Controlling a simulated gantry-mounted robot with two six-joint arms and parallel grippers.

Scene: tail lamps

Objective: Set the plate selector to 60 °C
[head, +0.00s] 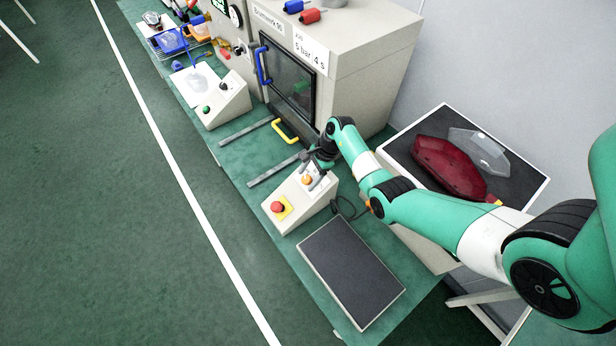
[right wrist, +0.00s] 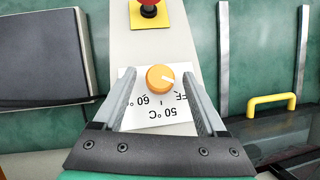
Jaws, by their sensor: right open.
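The plate selector is an orange knob (right wrist: 161,77) on a white label on the sloped control box; it also shows in the head view (head: 307,180). Its white pointer mark points right and slightly down in the right wrist view, towards the partly hidden label ending in "FF". The "60" mark lies below left of the knob and "50 °C" below it. My right gripper (right wrist: 160,82) is open, with one finger on each side of the knob. Whether the fingers touch it I cannot tell. My left gripper is not in view.
A red stop button (right wrist: 148,5) on yellow sits further along the same box. A dark flat pad (head: 350,265) lies beside the box. The press with a yellow handle (head: 285,131) stands behind. A tray (head: 400,150) holds red and clear lamp parts.

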